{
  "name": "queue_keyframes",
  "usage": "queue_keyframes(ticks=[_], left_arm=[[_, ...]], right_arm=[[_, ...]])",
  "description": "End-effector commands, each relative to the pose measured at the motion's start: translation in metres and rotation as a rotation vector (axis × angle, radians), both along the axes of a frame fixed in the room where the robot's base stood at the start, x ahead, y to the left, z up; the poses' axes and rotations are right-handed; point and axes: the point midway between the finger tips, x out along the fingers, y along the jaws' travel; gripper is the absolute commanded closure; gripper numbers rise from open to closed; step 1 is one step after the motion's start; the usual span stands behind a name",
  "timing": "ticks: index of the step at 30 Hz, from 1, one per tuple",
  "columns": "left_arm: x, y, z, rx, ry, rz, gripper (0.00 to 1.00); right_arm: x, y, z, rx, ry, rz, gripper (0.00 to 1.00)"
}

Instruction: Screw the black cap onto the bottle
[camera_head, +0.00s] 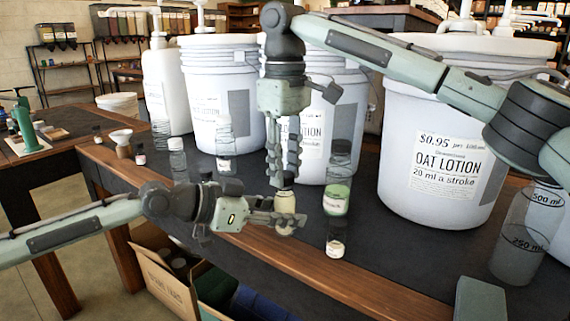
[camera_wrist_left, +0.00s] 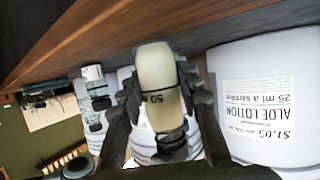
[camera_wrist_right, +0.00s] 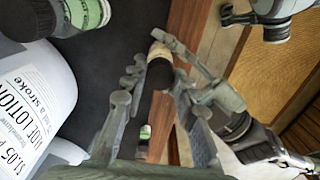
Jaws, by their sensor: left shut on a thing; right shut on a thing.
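The small bottle (camera_head: 285,204), filled with something pale cream, is held upright at the table's front edge. My left gripper (camera_head: 283,219) comes in from the left and is shut around its lower part. In the left wrist view the bottle (camera_wrist_left: 158,80) sits between the fingers and appears upside down. The black cap (camera_wrist_right: 159,75) is at the bottle's mouth end in the right wrist view. My right gripper (camera_head: 282,178) points down from above and is shut on the cap. The fingers hide most of the cap in the head view, so I cannot tell how far it is threaded.
Large white buckets (camera_head: 440,130) line the back of the dark table. A clear bottle (camera_head: 520,240) stands at the right. An open cardboard box (camera_head: 170,285) is below the front edge.

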Motion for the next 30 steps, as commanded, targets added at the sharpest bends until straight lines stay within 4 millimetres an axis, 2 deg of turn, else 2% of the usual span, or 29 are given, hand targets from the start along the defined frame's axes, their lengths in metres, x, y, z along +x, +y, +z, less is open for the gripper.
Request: queue_keyframes(ticks=[5, 30], left_arm=[[-0.0001, 0.0001, -0.0006, 0.001, 0.0, 0.0, 1.0], [0.0001, 0.0004, -0.0008, 0.001, 0.002, 0.0, 1.0]], right_arm=[[-0.0005, 0.0008, -0.0008, 0.002, 0.002, -0.309, 0.8], [0.0008, 0.0018, -0.0007, -0.001, -0.001, -2.45, 0.8]])
